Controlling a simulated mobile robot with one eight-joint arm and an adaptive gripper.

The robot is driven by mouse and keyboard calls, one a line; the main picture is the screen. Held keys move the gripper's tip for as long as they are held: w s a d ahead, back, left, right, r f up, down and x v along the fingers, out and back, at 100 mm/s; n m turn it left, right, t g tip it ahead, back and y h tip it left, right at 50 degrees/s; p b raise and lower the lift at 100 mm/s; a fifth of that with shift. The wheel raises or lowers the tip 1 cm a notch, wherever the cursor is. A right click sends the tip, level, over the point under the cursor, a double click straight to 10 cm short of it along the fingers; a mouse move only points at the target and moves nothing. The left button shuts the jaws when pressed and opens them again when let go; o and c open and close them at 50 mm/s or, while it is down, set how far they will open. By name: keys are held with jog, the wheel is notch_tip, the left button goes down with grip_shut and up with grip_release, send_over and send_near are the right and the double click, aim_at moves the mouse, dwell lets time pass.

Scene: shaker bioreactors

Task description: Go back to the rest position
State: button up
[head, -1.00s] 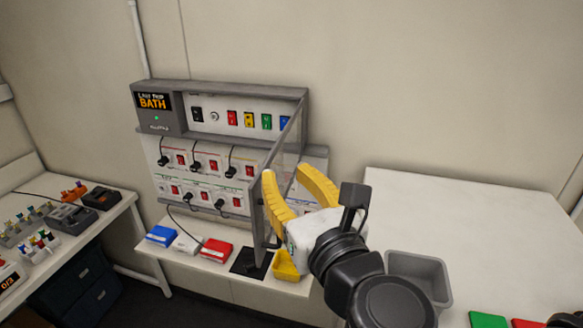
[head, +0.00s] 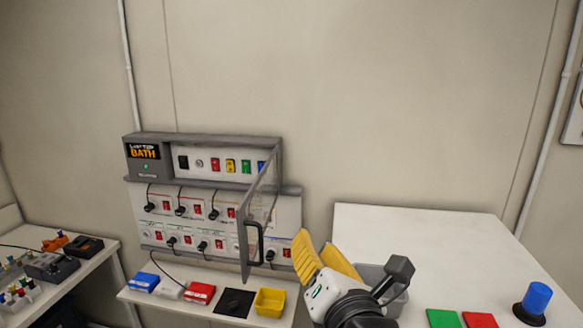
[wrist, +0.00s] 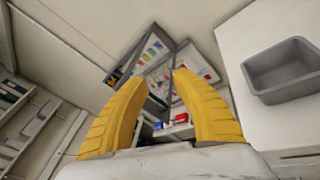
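My gripper (head: 325,262) has two yellow ribbed fingers. It is in the lower middle of the head view, in front of the white table at right and to the right of the bath station's open door. In the wrist view my gripper (wrist: 160,105) shows its fingers spread wide with nothing between them. The bath station (head: 215,160) stands against the wall, with its glass door (head: 262,205) swung open. The door handle (head: 254,243) appears to the left of my fingers, apart from them.
A grey bin (head: 368,275) sits on the white table (head: 430,230), partly hidden behind my gripper. Green (head: 443,318) and red (head: 479,319) pads and a blue-topped knob (head: 535,300) are at right. A yellow bin (head: 270,302) stands on the station's shelf. The left bench (head: 95,262) holds several devices.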

jog(key=s+d+f+m+g+h, duration=0.35)
jog(key=d+f+m, duration=0.4)
jog(key=m, duration=0.45)
jog(key=s+d+f+m+g+h, duration=0.2)
jog(key=d+f+m+g, duration=0.3)
jog(key=d+m, duration=0.55)
jog(key=s+a+f+m+y+b, duration=0.1)
jog(key=f+m+b, duration=0.3)
jog(key=f+b, duration=0.6)
jog(key=s+a+f+m+y+b, duration=0.1)
jog(key=s+a+f+m+b, duration=0.1)
jog(key=f+b, duration=0.8)
notch_tip(320, 180, down, 5)
jog(key=s+m, duration=0.1)
jog(key=m, duration=0.1)
jog(key=shift+s+m+g, duration=0.3)
jog(key=shift+m+g, duration=0.05)
